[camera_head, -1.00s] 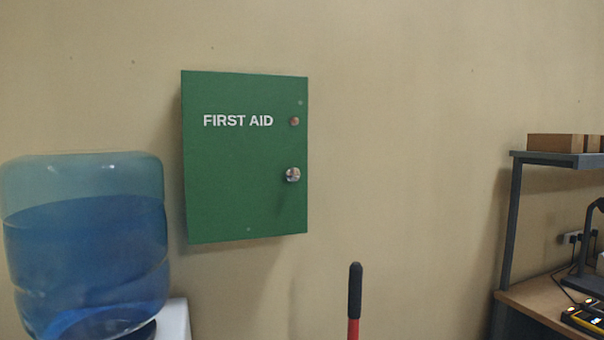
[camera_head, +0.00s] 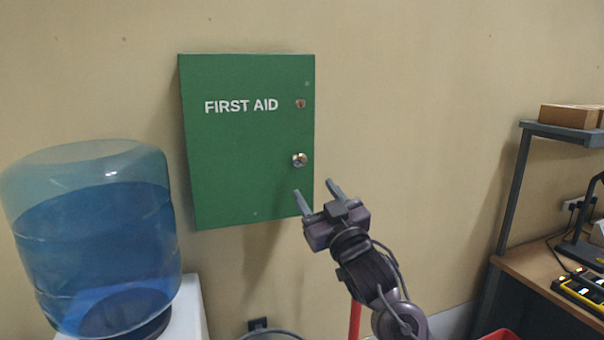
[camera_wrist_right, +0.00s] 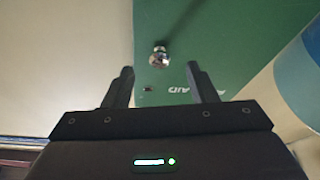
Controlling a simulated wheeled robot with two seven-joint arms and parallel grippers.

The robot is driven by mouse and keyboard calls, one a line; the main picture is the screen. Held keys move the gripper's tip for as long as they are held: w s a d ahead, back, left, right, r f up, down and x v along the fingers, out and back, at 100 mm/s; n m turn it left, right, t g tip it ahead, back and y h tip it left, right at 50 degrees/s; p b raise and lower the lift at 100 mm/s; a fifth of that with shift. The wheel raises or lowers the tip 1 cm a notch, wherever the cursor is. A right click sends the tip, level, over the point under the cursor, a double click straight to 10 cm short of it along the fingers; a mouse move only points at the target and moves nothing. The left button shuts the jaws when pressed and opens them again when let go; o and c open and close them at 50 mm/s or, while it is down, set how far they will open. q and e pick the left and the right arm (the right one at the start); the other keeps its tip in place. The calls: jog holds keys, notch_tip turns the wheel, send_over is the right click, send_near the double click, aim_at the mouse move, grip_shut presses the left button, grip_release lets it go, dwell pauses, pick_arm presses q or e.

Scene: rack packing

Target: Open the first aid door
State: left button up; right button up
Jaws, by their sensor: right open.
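The green first aid cabinet (camera_head: 245,150) hangs on the wall with its door shut. A round metal knob (camera_head: 299,160) sits near the door's right edge, with a small lock (camera_head: 300,104) above it. My right gripper (camera_head: 318,189) is open and empty, below and slightly right of the knob, apart from it. In the right wrist view the knob (camera_wrist_right: 159,56) shows beyond the open fingers (camera_wrist_right: 161,86), roughly between them. My left gripper is not in view.
A blue water bottle (camera_head: 95,240) on a white dispenser (camera_head: 190,310) stands left of the cabinet. A shelf with cardboard boxes (camera_head: 570,116) and a wooden bench (camera_head: 540,268) are at the right. The wall right of the cabinet is clear.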

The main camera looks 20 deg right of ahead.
aim_at(300, 162)
jog(key=w+r+p, duration=0.1)
jog(key=w, duration=0.1)
jog(key=w+r+p, duration=0.1)
jog(key=r, duration=0.1)
jog(key=w+a+r+p, duration=0.1)
jog(key=w, duration=0.1)
jog(key=shift+w+r+p, duration=0.25)
jog(key=shift+w+p, duration=0.05)
jog(key=shift+w+r, duration=0.15)
jog(key=shift+w, duration=0.4)
grip_shut()
